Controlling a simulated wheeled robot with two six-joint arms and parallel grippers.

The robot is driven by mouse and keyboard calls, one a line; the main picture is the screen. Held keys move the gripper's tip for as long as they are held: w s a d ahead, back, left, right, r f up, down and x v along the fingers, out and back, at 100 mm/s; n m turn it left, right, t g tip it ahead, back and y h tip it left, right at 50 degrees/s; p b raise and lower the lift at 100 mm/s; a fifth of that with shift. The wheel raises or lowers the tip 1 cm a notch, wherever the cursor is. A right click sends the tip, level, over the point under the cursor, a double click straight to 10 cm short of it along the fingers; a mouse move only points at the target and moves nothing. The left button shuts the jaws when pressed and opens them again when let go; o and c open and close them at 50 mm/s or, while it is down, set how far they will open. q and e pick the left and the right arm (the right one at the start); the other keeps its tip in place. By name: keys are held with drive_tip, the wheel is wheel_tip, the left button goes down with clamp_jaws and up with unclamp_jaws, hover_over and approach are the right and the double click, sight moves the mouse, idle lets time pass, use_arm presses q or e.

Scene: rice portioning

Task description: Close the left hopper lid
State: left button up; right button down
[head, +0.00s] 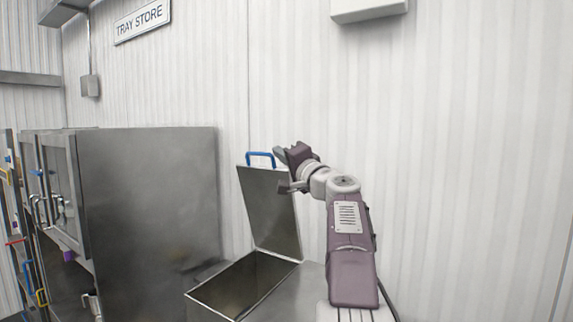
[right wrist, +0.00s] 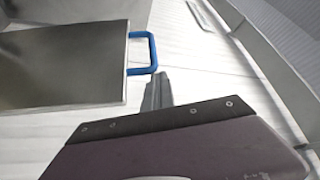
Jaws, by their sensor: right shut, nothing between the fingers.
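The hopper lid (head: 270,212) is a flat metal panel that stands open and upright, leaning back toward the wall. A blue handle (head: 261,156) sits on its top edge. The lid also shows in the right wrist view (right wrist: 60,68), with its blue handle (right wrist: 143,53) at its right edge. The hopper's opening (head: 192,294) is uncovered below the lid. My right gripper (head: 279,170) is at the lid's upper right, close to the handle. In the right wrist view its fingers (right wrist: 157,88) are together and empty, just below the handle; contact cannot be told. My left gripper is not in view.
A tall metal cabinet (head: 150,195) stands left of the hopper. A rack with coloured handles (head: 14,205) is at the far left. A white corrugated wall (head: 460,150) is behind the lid. A pale box (head: 368,9) hangs high on it.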

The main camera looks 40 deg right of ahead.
drive_tip(key=s+a+f+n+t+y+b, duration=0.1)
drive_tip(key=s+a+f+n+y+b, duration=0.2)
drive_tip(key=b, duration=1.3)
drive_tip(key=s+a+f+n+t+y+b, duration=0.2)
drive_tip(key=s+a+f+n+y+b, duration=0.1)
drive_tip(key=a+f+n+b, duration=0.7)
drive_tip(key=a+f+y+b, duration=0.1)
drive_tip(key=a+f+b, duration=0.3)
drive_tip(key=a+b, duration=0.3)
drive_tip(key=shift+a, duration=0.7)
drive_tip(key=shift+f, duration=0.1)
drive_tip(key=b+v, duration=0.5)
drive_tip(key=v, duration=0.2)
drive_tip(key=shift+f, duration=0.2)
